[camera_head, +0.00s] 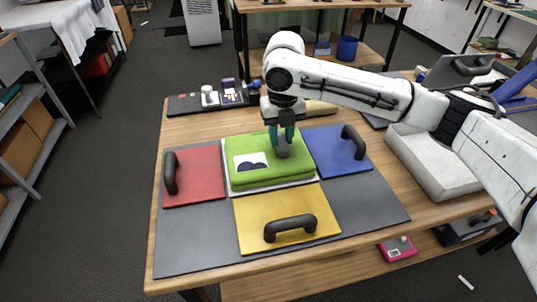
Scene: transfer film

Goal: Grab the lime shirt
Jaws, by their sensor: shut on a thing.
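The lime shirt (261,174) lies folded in the middle of the grey mat (194,241), on a pale board whose edge shows around it. A white print with dark shapes is on its left part. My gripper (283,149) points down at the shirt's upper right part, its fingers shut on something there. The fingertips meet a dark grey piece standing over the shirt, and I cannot tell whether that piece is a handle or part of the gripper. The shirt looks flat and still rests on the board.
Boards with dark handles surround the shirt: red (199,179) left, blue (336,150) right, yellow (287,215) in front. A white bin (428,165) stands at the right, under my arm. Small items and a dark tray (186,104) lie along the back edge.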

